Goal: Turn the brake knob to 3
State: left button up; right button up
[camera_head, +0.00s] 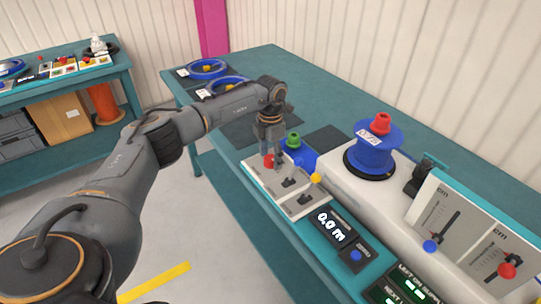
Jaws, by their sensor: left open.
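My left gripper (271,148) points down at the far end of the white switch panel on the teal bench. It is open, with its fingertips close above or around a red knob (269,161); I cannot tell whether they touch it. A green knob (293,141) stands just right of the gripper. A yellow knob (316,178) sits further along the panel's edge. No brake label or number scale is readable, so I cannot tell which knob is the brake knob. My right gripper is not in view.
A blue reel (376,150) with a red top stands on a white housing. A display (330,226) reads 0.0 m. Two sliders with a blue ball (430,246) and a red ball (507,270) stand at the right. Blue rings (207,69) lie at the bench's far end.

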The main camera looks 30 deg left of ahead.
aim_at(271, 158)
pick_arm(q)
jog(key=shift+r, duration=0.1)
notch_tip(271, 158, up, 12)
dwell(0.5)
jog(key=shift+f, duration=0.2)
